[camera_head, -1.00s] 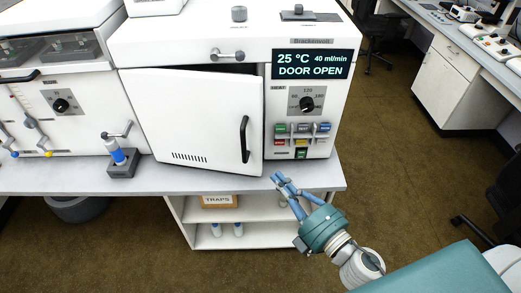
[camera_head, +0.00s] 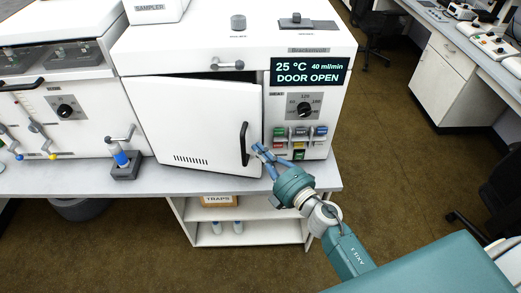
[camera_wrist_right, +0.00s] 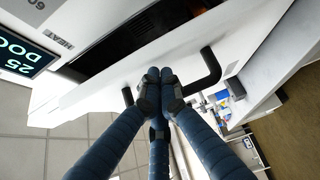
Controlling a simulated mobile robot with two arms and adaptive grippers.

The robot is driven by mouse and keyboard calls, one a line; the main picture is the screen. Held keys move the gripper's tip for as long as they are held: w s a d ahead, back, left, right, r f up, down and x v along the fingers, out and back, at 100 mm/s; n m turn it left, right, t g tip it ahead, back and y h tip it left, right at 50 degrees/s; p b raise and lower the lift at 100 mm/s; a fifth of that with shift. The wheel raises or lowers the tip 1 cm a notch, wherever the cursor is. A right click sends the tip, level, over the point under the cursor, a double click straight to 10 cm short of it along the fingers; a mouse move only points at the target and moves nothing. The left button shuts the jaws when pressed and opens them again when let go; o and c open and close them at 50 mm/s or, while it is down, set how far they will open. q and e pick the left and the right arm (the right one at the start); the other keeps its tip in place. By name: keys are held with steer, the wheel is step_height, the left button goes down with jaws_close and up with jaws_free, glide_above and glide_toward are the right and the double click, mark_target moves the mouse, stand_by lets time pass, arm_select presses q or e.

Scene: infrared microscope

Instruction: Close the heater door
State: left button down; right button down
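The white heater door (camera_head: 205,120) stands ajar on the front of the white heater unit (camera_head: 235,45). A dark gap shows along its top edge. Its black handle (camera_head: 244,143) is near its right edge. My right gripper (camera_head: 259,151) is beside the handle's lower end, its blue fingers pointing at the door edge. In the right wrist view the fingertips (camera_wrist_right: 159,76) are close together and cover the middle of the handle (camera_wrist_right: 208,66); whether they touch it I cannot tell. The third finger's closure is unclear. The display (camera_head: 310,72) reads DOOR OPEN. My left gripper is not in view.
A knob (camera_head: 304,106) and several coloured buttons (camera_head: 300,130) are right of the door. A blue vial in a dark holder (camera_head: 123,165) stands left of the door on the bench (camera_head: 60,181). Shelves with a TRAPS box (camera_head: 218,200) are below.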

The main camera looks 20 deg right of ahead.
steer(key=w, duration=0.1)
steer(key=w+d+n+y, duration=0.1)
steer(key=w+d+y+b, duration=0.1)
steer(key=w, duration=0.1)
steer(key=shift+w+d+f+g, duration=0.1)
steer(key=shift+d+g, duration=0.15)
steer(key=shift+g, duration=0.15)
steer(key=shift+a, duration=0.1)
